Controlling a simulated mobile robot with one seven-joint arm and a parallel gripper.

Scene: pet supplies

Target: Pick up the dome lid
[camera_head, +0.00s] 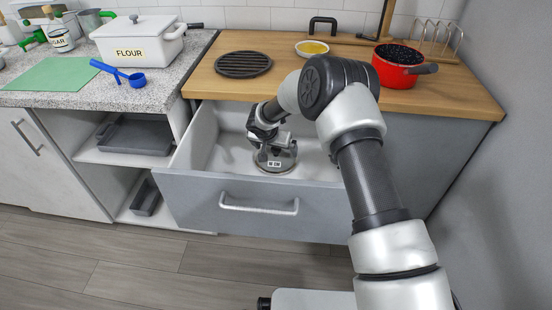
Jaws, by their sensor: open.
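A round grey metallic piece (283,167), which looks like the dome lid, sits inside the open drawer near its front wall. It carries a small white label that is too small to read surely. My gripper (273,147) reaches down into the drawer right above this piece and hides its top. The gripper is open. I cannot tell whether its fingers touch the lid or stand around part of it.
The grey drawer (178,190) is pulled out below the wooden counter (285,60). On the counter are a round black trivet (243,64), a small yellow-filled bowl (312,49) and a red pot (396,75). The drawer's left part is bare.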

